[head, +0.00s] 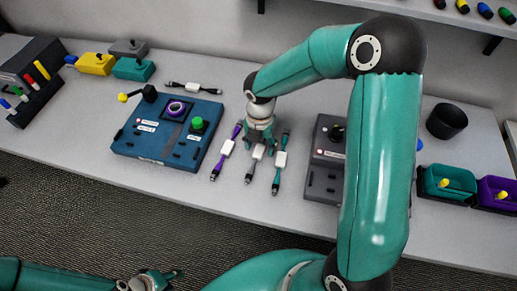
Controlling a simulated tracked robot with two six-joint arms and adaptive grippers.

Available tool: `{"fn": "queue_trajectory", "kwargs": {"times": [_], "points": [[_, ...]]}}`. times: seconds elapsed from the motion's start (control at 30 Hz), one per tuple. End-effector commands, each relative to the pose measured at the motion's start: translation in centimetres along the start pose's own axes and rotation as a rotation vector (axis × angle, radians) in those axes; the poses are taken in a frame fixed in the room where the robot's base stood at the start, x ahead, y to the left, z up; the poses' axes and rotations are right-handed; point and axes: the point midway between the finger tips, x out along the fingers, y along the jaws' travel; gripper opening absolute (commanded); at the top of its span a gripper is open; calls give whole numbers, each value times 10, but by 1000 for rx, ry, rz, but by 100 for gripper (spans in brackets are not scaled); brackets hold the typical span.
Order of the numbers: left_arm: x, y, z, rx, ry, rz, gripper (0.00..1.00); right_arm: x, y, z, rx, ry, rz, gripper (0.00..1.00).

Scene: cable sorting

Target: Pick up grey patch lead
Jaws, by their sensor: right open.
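The grey patch lead (249,178) lies on the table between a purple lead (217,166) and a teal lead (276,181). It has a white label in its middle. My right gripper (260,146) is open and points down over the far end of the grey lead. The gripper hides that far end, and I cannot tell its height above the lead. My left gripper (168,278) is low in the head view, in front of the table and away from the leads; its jaws are too small to judge.
A blue panel (150,151) with a green button stands left of the leads. A dark grey panel (321,190) stands to their right, partly behind my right arm. A black lead (194,87) lies behind. Teal (449,191) and purple (492,195) bins stand at the right.

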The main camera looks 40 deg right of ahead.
Motion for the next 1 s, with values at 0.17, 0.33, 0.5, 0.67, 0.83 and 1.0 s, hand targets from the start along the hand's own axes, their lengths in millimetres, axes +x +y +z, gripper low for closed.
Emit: {"fn": "queue_trajectory", "kwargs": {"times": [0.17,0.33,0.5,0.67,0.83,1.0], "points": [[0,0,0,0,0,0,40,8,0,0,-1,0,0,58],[0,0,0,0,0,0,40,8,0,0,-1,0,1,53],[0,0,0,0,0,0,40,7,0,0,-1,0,1,25],[0,0,0,0,0,0,40,7,0,0,-1,0,1,0],[0,0,0,0,0,0,40,7,0,0,-1,0,1,0],[0,0,0,0,0,0,40,6,1,0,-1,-1,1,0]]}}
